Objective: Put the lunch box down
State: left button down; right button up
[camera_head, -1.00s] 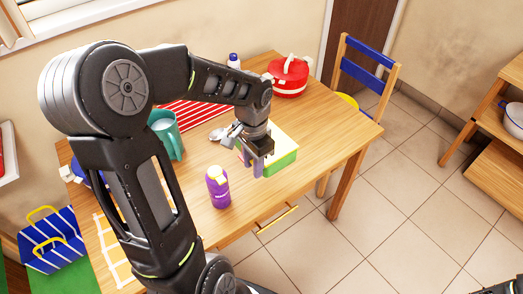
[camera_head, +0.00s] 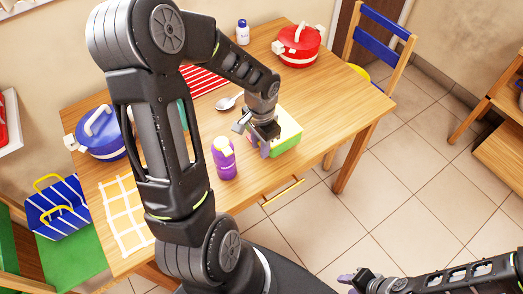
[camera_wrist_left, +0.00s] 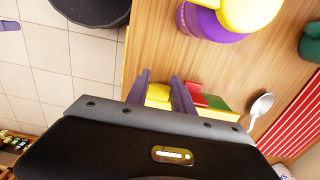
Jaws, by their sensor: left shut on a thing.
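The lunch box (camera_head: 289,137) is green with a pale yellow top. It is at the front right part of the wooden table, on or just above its top; I cannot tell which. My left gripper (camera_head: 264,146) is shut on the near left side of it, and the gripper hides part of that side. In the left wrist view, a yellow part of the lunch box (camera_wrist_left: 158,94) shows between the two purple fingers (camera_wrist_left: 158,82), with red and green parts beside it. My right gripper (camera_head: 347,279) is low in the head view, away from the table, its opening unclear.
A purple bottle (camera_head: 224,158) stands left of the lunch box, and a spoon (camera_head: 228,102) lies behind. A red pot (camera_head: 298,47) is at the back, a blue pot (camera_head: 104,136) at the left. A blue-backed chair (camera_head: 378,48) stands beyond the right edge.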

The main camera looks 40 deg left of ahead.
pick_arm(q)
jog(key=shift+f, duration=0.2)
jog(key=shift+f, duration=1.8)
jog(key=c, duration=1.1)
grip_release()
notch_tip(320, 180, up, 12)
jog(key=shift+r, duration=0.1)
